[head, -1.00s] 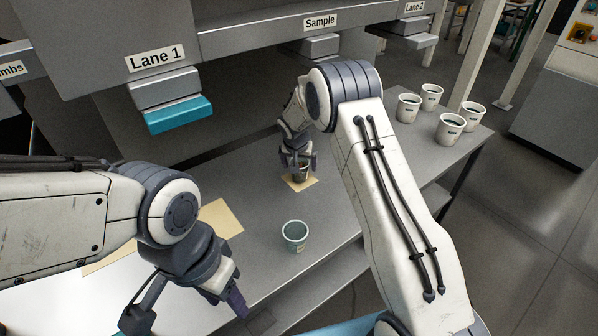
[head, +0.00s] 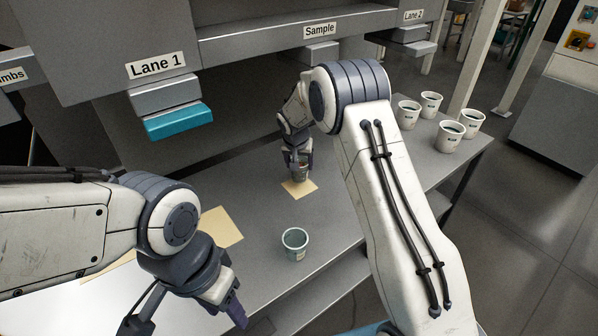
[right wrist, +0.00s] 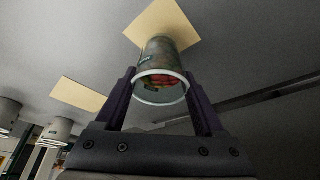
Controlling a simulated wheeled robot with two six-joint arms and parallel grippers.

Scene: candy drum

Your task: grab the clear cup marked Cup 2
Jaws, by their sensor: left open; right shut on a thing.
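My right gripper (head: 297,168) is shut on a clear cup (right wrist: 160,70) with red and green candies inside. The cup is upright at or just above a small tan mat (head: 299,189); I cannot tell if it touches. Its label is too small to read. In the head view my fingers mostly hide this cup. Another greenish clear cup (head: 294,244) stands upright on the grey counter, nearer to me; its label is unreadable. My left gripper (head: 188,322) is open and empty at the lower left, apart from that cup.
A larger tan mat (head: 221,227) lies on the counter at left. Several white cups (head: 450,135) with dark contents stand at the counter's right end. The Lane 1 dispenser (head: 178,121) with a teal front overhangs the back left. The Sample dispenser (head: 321,52) hangs behind my right gripper.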

